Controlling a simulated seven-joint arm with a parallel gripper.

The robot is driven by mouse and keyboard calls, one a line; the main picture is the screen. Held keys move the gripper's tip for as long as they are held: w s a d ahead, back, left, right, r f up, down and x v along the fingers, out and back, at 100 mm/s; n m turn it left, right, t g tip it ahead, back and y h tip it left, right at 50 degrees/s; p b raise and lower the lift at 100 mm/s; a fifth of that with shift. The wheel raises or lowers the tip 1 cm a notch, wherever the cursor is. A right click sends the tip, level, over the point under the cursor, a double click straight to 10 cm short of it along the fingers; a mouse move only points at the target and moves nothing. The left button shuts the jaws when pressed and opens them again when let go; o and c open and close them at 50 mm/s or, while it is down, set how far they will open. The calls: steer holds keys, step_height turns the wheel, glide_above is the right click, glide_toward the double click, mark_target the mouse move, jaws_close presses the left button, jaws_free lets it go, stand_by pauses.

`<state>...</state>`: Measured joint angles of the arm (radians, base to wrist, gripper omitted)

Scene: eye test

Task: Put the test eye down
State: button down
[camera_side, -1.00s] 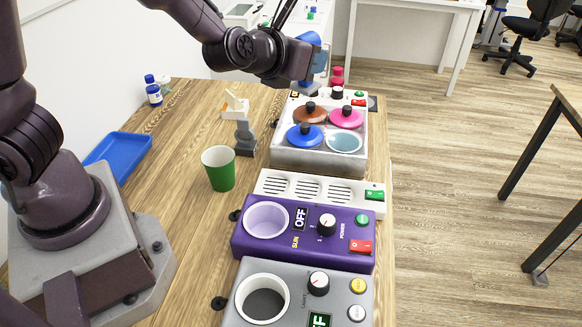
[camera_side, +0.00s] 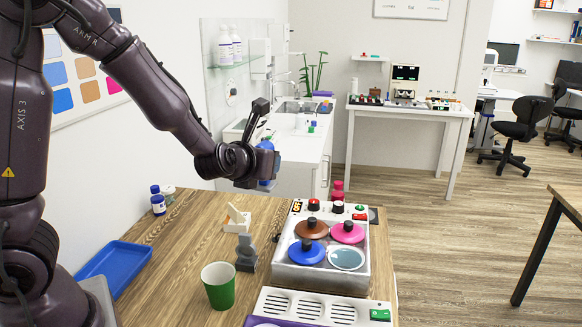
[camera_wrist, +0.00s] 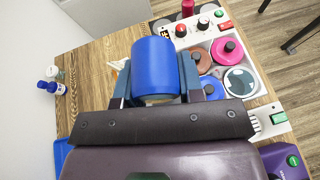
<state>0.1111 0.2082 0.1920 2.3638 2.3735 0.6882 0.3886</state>
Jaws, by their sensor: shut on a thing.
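My gripper (camera_side: 266,166) is shut on a blue cylinder with a pale end, which I take to be the test eye (camera_wrist: 153,66). In the wrist view it sits between the two blue-grey fingers. In the side view the test eye (camera_side: 269,148) is partly hidden by my gripper. It is held in the air above the far end of the wooden table (camera_side: 185,245), left of the lidded metal bath. A grey stand (camera_side: 246,255) stands on the table nearer the camera, with a white block (camera_side: 238,219) behind it.
The metal bath (camera_side: 322,279) has brown, pink and blue lids and one uncovered well (camera_side: 346,258). A green cup (camera_side: 218,287), blue tray (camera_side: 116,268) and blue-capped bottle (camera_side: 158,203) stand left. Bare wood lies between bottle and stand.

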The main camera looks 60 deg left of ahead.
steer(key=s+a+f+n+g+y, duration=0.3)
steer(key=s+a+f+n+g, duration=0.2)
steer(key=s+a+n+g, duration=0.4)
steer(key=s+a+f+n+g+y, duration=0.2)
steer(key=s+a+f+n+g, duration=0.45)
steer(key=a, duration=0.55)
steer(key=s+d+f+n+g+h, duration=0.1)
steer(key=s+f+n+g+h, duration=0.2)
steer(key=s+n+g+h, duration=0.35)
steer(key=s+d+f+n+g+h, duration=0.2)
steer(key=s+n+g+h, duration=0.1)
steer(key=s+n+h, duration=0.55)
steer(key=d+f+n+t+h, duration=0.3)
steer(key=d+n+t+h, duration=0.2)
steer(key=n+h, duration=0.35)
steer(key=w+d+r+n+t+h, duration=0.2)
steer(key=w+r+n+t, duration=0.1)
steer(key=w+n+t, duration=1.05)
steer(key=shift+m+t+y, duration=0.25)
steer(key=shift+m+t, duration=0.1)
steer(key=shift+m, duration=0.1)
steer(key=shift+a+f, duration=0.1)
steer(key=shift+f, duration=3.15)
steer(key=shift+f, duration=0.6)
